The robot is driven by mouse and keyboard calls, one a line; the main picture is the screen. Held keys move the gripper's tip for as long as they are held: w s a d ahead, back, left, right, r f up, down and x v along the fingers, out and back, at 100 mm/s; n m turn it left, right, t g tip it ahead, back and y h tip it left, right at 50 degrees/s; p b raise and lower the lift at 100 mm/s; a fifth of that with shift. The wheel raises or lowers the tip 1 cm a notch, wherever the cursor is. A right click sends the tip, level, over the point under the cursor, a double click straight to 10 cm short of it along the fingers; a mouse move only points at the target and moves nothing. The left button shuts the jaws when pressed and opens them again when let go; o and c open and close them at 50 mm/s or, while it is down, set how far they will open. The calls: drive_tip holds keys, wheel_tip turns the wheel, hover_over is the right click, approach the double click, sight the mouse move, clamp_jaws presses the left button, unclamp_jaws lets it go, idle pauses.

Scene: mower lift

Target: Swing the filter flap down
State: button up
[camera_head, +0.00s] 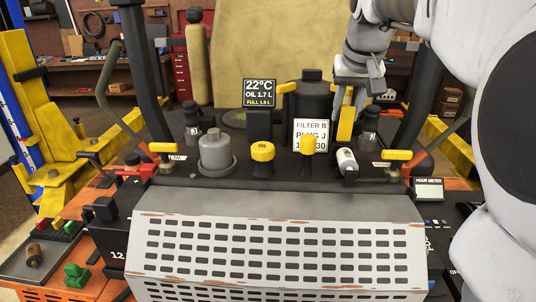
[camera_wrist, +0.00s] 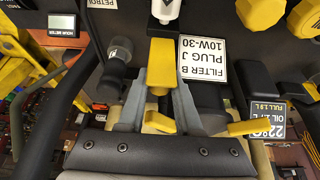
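A yellow flap (camera_head: 345,123) stands upright at the right of the black deck, above a small white cylinder (camera_head: 346,160). I take it for the filter flap. My gripper (camera_head: 348,105) reaches down over it, with a finger at each side. In the wrist view the flap (camera_wrist: 162,65) lies between the grey fingertips (camera_wrist: 161,88). The gaps at its sides are very small, and I cannot tell whether the fingers press on it. The white cylinder (camera_wrist: 166,10) shows at the top edge there. The lower end of the flap is partly hidden in the head view.
A filter and plug card (camera_head: 310,134) and an oil display (camera_head: 259,93) stand left of my gripper. A black canister (camera_head: 311,90), yellow knob (camera_head: 262,152) and grey cylinder (camera_head: 216,154) crowd the deck. A slotted grille (camera_head: 280,250) lies in front.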

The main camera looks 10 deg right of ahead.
drive_tip(key=shift+c, duration=1)
